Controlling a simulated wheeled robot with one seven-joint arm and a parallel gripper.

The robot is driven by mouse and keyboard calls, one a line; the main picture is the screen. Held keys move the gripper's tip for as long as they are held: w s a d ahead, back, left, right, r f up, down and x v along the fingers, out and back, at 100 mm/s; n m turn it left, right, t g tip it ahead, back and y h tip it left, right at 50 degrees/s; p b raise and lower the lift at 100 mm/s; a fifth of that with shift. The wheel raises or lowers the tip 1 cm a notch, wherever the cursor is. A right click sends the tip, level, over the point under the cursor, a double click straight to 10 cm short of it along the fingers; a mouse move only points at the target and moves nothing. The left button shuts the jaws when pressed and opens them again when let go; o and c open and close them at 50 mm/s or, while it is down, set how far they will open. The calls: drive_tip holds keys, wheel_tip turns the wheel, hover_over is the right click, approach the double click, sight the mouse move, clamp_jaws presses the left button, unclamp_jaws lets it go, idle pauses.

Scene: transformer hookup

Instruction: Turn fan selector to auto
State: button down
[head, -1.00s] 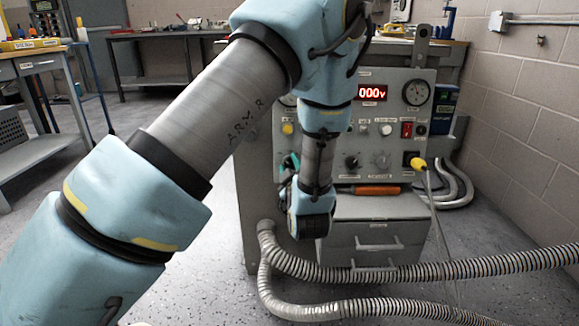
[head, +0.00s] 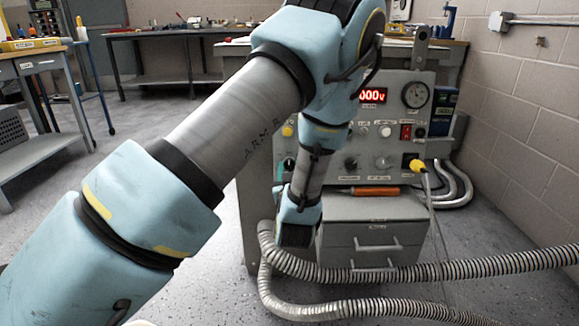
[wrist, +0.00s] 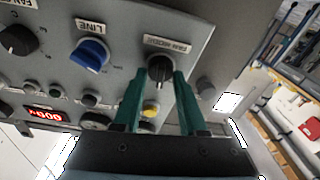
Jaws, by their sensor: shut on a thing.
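The fan selector (wrist: 160,69) is a black round knob under a label that seems to read FAN MODE, on the grey panel. In the wrist view my gripper (wrist: 160,84) has its two green fingers on either side of this knob, closed on it. The knob's pointer setting is too small to read. In the head view a dark knob (head: 289,163) shows at the panel's left, with a bit of green finger beside it. My arm hides most of the gripper there.
A blue LINE knob (wrist: 91,53) and another black knob (wrist: 18,40) are on the same panel. A red display (head: 372,96) and a yellow plug (head: 417,166) are to the right. An orange-handled tool (head: 376,191) lies below; ribbed hoses (head: 400,270) cross the floor.

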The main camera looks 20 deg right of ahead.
drive_tip(key=shift+m, duration=0.8)
drive_tip(key=shift+m+h, duration=0.3)
drive_tip(key=shift+c, duration=2.3)
unclamp_jaws()
drive_tip(key=shift+s, duration=0.1)
drive_tip(key=r+p+v, duration=0.1)
drive_tip(key=v, duration=0.9)
drive_tip(key=shift+s+a+f, duration=0.2)
drive_tip(key=shift+s+f, duration=0.1)
drive_tip(key=shift+f, duration=0.1)
